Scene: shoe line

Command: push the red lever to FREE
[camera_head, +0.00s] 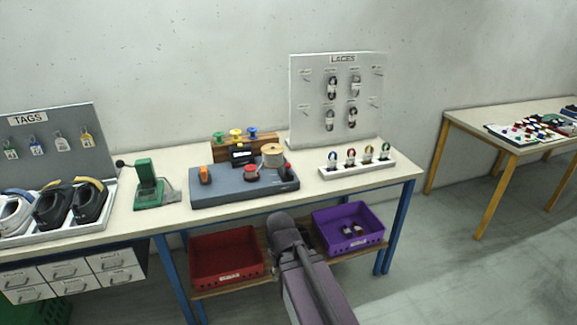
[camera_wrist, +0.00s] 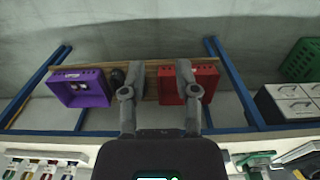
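A grey device box (camera_head: 230,190) stands on the workbench. On its top are an upright orange piece (camera_head: 204,175) at the left, a round red knob (camera_head: 250,175) in the middle and a small red piece with a dark base (camera_head: 286,171) at the right. I cannot tell for sure which is the red lever, and no FREE marking is readable. My gripper shows in the wrist view (camera_wrist: 160,72) with its two fingers wide apart and nothing between them. It points toward the bins below the bench, apart from the device, which does not show clearly there.
My arm is in front of the bench. A red bin (camera_head: 228,257) and a purple bin (camera_head: 350,228) sit on the lower shelf. A wooden stand is behind.

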